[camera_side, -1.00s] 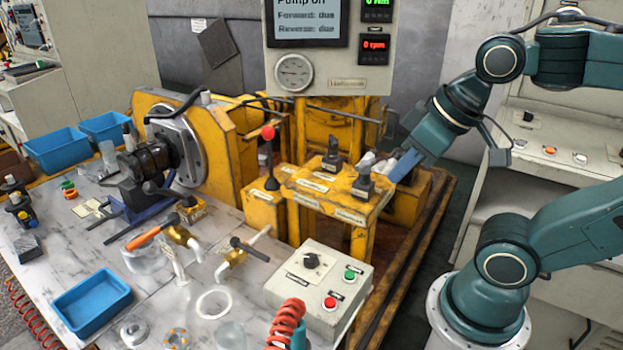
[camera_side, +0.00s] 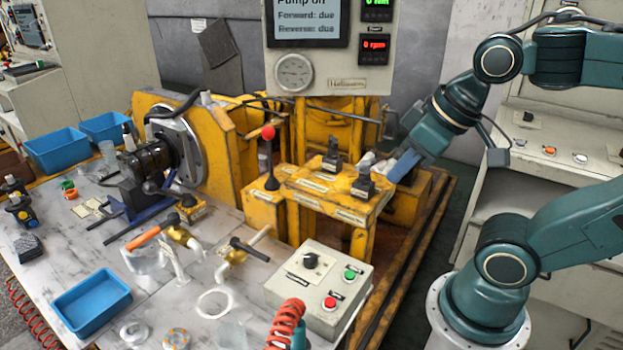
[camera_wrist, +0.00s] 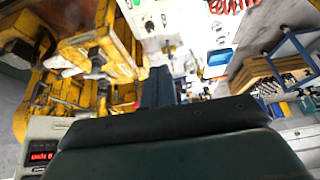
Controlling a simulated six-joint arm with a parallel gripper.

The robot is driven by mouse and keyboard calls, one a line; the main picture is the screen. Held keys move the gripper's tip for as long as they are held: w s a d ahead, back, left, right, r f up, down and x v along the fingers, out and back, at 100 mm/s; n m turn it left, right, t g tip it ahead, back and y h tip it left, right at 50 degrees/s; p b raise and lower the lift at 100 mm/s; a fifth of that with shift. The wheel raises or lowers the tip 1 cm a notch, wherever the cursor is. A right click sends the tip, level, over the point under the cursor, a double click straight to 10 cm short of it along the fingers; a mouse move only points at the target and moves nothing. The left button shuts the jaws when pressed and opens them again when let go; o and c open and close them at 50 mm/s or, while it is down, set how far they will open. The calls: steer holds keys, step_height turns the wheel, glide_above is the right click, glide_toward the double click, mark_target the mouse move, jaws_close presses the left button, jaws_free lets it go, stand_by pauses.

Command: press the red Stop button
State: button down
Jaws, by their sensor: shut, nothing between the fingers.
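The red Stop button (camera_side: 330,302) is on the sloped top of a pale control box (camera_side: 296,290) at the table's front right. A green button (camera_side: 350,274) and a black knob (camera_side: 311,261) share that panel. My gripper (camera_side: 399,170) is shut and empty. It is up and to the right of the box, beside the yellow valve block, well apart from the red button. In the wrist view my blue fingers (camera_wrist: 158,88) point toward a pale panel (camera_wrist: 150,18) at the top, which looks like the control box; the red button is not clear there.
Black levers (camera_side: 363,186) stand on the yellow valve block (camera_side: 335,200), close to my fingers. A red-knobbed lever (camera_side: 268,133) rises to its left. A red coiled hose (camera_side: 288,322) stands just in front of the control box. The space above the box looks free.

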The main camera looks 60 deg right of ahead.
steer(key=shift+w+f+g, duration=0.5)
steer(key=shift+w+f, duration=0.2)
steer(key=shift+w, duration=0.15)
steer(key=m+g+y, duration=0.7)
steer(key=y, duration=0.2)
glide_above(330, 303)
steer(key=d, duration=0.2)
step_height(330, 303, down, 21)
steer(key=shift+w+a, duration=0.25)
steer(key=shift+t, duration=0.3)
steer(key=shift+f, duration=0.15)
steer(key=shift+f, duration=4.3)
